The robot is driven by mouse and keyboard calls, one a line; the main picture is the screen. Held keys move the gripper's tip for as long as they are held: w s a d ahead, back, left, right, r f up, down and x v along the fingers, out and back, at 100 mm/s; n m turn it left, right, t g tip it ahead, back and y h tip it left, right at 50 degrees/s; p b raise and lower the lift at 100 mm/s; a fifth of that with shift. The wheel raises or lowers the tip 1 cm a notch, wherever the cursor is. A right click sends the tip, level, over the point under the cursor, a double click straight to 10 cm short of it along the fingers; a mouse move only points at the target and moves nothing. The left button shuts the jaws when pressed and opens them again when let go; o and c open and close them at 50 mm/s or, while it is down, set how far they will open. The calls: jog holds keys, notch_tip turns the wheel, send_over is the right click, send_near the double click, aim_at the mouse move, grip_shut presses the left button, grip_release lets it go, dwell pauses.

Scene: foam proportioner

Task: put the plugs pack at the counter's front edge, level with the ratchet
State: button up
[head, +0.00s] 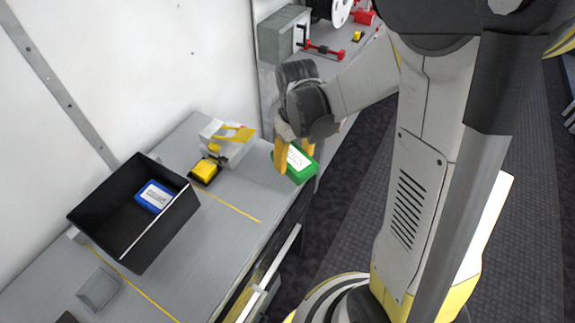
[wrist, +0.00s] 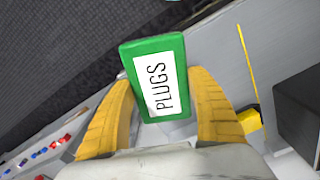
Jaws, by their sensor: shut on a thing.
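The plugs pack (head: 301,173) is a green box with a white label reading PLUGS. My gripper (head: 294,160) is shut on it, with one yellow finger on each side. In the wrist view the pack (wrist: 155,42) sits between the fingers of my gripper (wrist: 159,82), label facing the camera. In the head view the pack shows at the front edge of the grey counter (head: 228,225), near its right part. Whether it touches the counter, I cannot tell. I cannot tell for sure which item is the ratchet.
A black open bin (head: 105,205) holds a blue labelled pack (head: 154,197). A yellow block on a black base (head: 205,171) and a white-and-yellow item (head: 228,140) stand left of the pack. A grey box (head: 284,35) and a red tool (head: 325,50) lie farther back. Counter in front of the yellow block is bare.

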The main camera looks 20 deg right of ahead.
jog(key=s+d+r+n+p, duration=0.1)
jog(key=s+d+r+n, duration=0.1)
jog(key=s+d+r+n+p, duration=0.1)
jog(key=s+d+r, duration=0.1)
jog(key=shift+s+n, duration=0.35)
jog(key=shift+n, duration=0.05)
jog(key=shift+s, duration=0.15)
jog(key=b, duration=0.3)
send_over(276, 180)
notch_tip(276, 180, down, 7)
jog(key=shift+r, duration=0.1)
jog(key=shift+s+f+b, duration=0.1)
jog(key=shift+f+b, duration=0.75)
jog(key=shift+f, duration=1.1)
jog(key=shift+f, duration=0.25)
jog(key=o, duration=1.3)
jog(key=shift+r, duration=0.1)
